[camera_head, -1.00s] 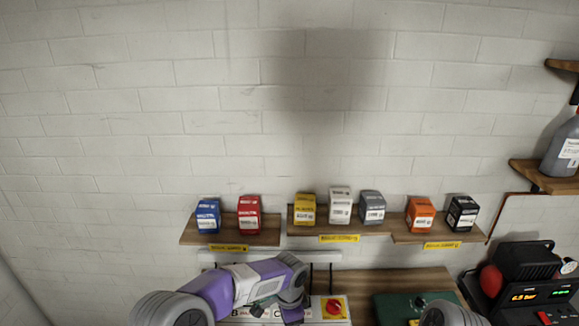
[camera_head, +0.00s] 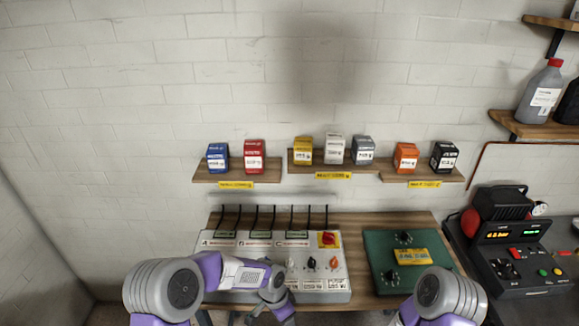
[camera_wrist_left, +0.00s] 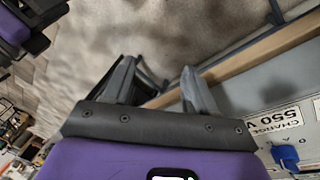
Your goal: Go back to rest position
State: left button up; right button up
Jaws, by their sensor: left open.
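My left arm comes in from the lower left in the head view, its wrist bent down in front of the grey control panel (camera_head: 222,264). My left gripper shows in the left wrist view (camera_wrist_left: 160,88) with its two grey fingers apart and nothing between them.
The control panel and a green box (camera_head: 375,250) stand on the wooden bench (camera_head: 355,292). A black compressor-like machine (camera_head: 500,255) is at right. Small coloured boxes line the wall shelves (camera_head: 273,172). The bench edge (camera_wrist_left: 255,52) and panel are close beside the left gripper.

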pick_arm(q)
jog(key=s+a+f+n+h+b, duration=0.1)
jog(key=s+a+f+n+b, duration=0.1)
jog(key=s+a+f+n, duration=0.2)
jog(key=s+a+f+n+t+h+b, duration=0.1)
jog(key=s+a+f+n, duration=0.3)
jog(key=s+f+n, duration=0.5)
jog(key=s+f+b, duration=0.1)
jog(key=s+f, duration=0.2)
jog(key=s, duration=0.3)
jog(key=shift+f+n+t, duration=0.2)
jog(key=shift+n+t, duration=0.1)
jog(key=shift+n, duration=0.1)
jog(key=shift+a, duration=0.1)
dwell(0.3)
